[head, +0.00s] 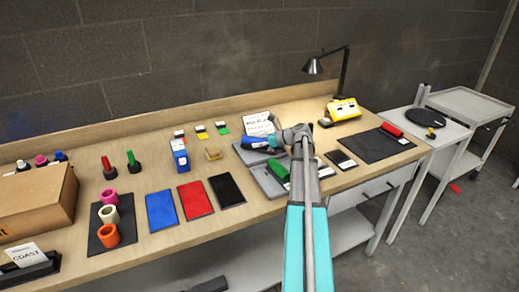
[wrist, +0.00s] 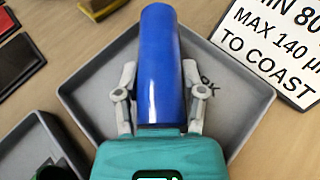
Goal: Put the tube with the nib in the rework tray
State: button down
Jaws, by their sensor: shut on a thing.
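My gripper (head: 276,138) is shut on a blue tube (wrist: 158,45), with one finger on each side of it in the wrist view. The tube (head: 254,143) is at the rear grey tray (head: 243,152); I cannot tell whether it touches the floor of this tray (wrist: 232,112). Lettering ending in K shows beside the tube, the rest hidden. A green tube (head: 277,169) lies in the front grey tray (head: 268,186), partly behind my arm. A red tube (head: 391,130) lies on a dark mat (head: 366,146) at right. No nib can be made out on any tube.
A white sign (head: 259,123) stands behind the rear tray. A blue box (head: 180,155) and coloured pads (head: 195,201) are to the left. A yellow device (head: 344,109) and a lamp (head: 313,67) are at back right. A cardboard box (head: 36,203) is far left.

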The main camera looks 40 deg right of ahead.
jog(key=shift+f+b, duration=0.35)
jog(key=shift+f, duration=0.35)
jog(key=shift+f, duration=0.1)
jog(key=shift+c, duration=1)
grip_release()
jog(key=shift+r, duration=0.2)
jog(key=shift+s+d+r, duration=0.1)
jog(key=shift+s, duration=0.1)
jog(key=p+v, duration=0.4)
jog(key=v, duration=0.6)
jog(key=shift+p+v, duration=0.3)
jog(key=shift+v, duration=0.45)
